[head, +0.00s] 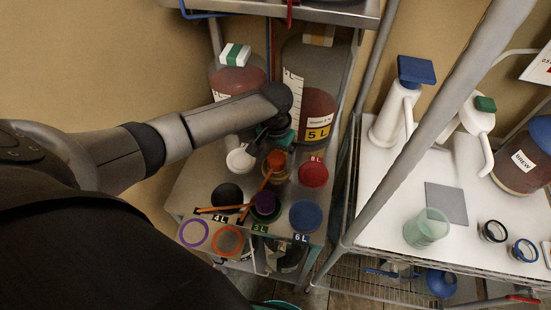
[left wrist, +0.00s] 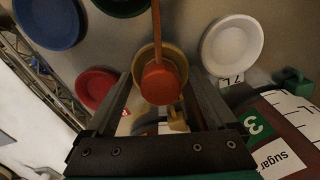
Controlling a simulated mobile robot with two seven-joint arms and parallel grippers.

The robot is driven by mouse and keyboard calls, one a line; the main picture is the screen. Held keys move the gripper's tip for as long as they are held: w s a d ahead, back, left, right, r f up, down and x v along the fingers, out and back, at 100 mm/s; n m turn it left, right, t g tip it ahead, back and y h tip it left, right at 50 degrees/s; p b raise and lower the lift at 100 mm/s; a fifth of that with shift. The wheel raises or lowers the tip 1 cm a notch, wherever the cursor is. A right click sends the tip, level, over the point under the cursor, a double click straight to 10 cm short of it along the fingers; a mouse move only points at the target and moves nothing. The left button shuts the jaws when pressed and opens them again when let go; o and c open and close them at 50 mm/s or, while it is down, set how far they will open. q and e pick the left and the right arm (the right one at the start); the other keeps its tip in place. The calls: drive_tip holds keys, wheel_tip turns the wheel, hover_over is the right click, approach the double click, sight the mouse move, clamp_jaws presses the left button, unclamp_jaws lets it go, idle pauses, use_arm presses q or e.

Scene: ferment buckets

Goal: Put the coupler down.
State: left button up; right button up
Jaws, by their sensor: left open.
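My left gripper (head: 272,146) reaches over the crowded shelf in the head view, in front of the large jars. In the left wrist view its two fingers (left wrist: 158,88) stand apart, open. An orange scoop-like cup (left wrist: 160,84) with a long thin handle shows between and beyond them, over a round tan dish (left wrist: 147,62). A small yellow-tan piece (left wrist: 178,121) with a tab lies between the fingers, lower in that view; it may be the coupler, but I cannot tell for sure. The orange cup also shows below the gripper in the head view. My right gripper is not in view.
Close by are a red lid (head: 313,173), a blue lid (head: 305,216), a white lid (head: 240,160) and a jar marked 5 L (head: 318,118). Several more lids and rings crowd the shelf front. A rack post (head: 420,130) separates the white table (head: 385,210) at right.

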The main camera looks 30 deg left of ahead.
sight(276, 159)
use_arm(q)
wheel_tip(276, 159, up, 12)
drive_tip(key=p, duration=0.1)
drive_tip(key=shift+f, duration=0.1)
idle(0.6)
